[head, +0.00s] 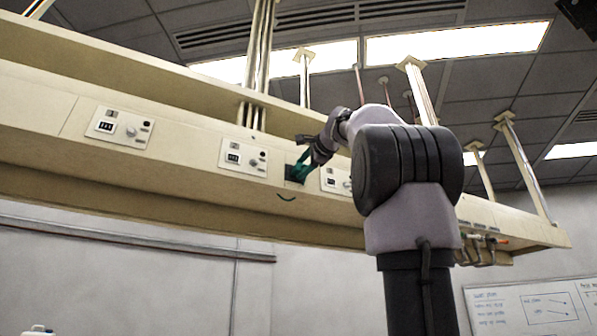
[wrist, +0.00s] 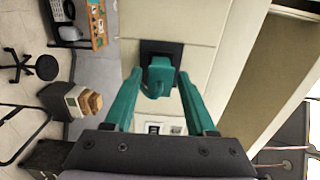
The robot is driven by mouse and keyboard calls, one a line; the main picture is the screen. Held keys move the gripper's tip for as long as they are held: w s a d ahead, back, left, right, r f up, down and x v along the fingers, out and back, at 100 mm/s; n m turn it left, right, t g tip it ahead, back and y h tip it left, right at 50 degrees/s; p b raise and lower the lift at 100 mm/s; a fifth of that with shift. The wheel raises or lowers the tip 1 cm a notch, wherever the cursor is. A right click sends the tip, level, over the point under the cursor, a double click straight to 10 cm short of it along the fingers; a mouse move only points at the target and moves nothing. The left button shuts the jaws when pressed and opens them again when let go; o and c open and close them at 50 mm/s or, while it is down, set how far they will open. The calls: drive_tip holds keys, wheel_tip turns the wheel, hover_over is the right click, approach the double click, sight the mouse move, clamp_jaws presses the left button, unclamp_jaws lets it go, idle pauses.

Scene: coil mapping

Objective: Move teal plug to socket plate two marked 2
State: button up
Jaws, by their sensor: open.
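The teal plug (wrist: 158,68) sits against a black square plate (wrist: 174,46) on the beige panel in the wrist view. My gripper (wrist: 160,77) has its two teal fingers apart, one on each side of the plug. In the head view my gripper (head: 302,165) is at the dark square (head: 290,172) on the beam and hides most of the plug. White socket plates (head: 122,128) (head: 243,157) are on the beam left of it, and another (head: 330,180) is just right, partly behind my arm. Their numbers are too small to read.
The long beige overhead beam (head: 190,190) hangs from ceiling posts. Hoses with fittings (head: 480,245) hang at its right end. A whiteboard (head: 530,308) is on the wall.

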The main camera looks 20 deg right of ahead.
drive_tip(key=shift+c, duration=0.3)
clamp_jaws()
drive_tip(key=c, duration=0.6)
unclamp_jaws()
clamp_jaws()
drive_tip(key=shift+s, duration=0.7)
drive_tip(key=shift+s, duration=0.5)
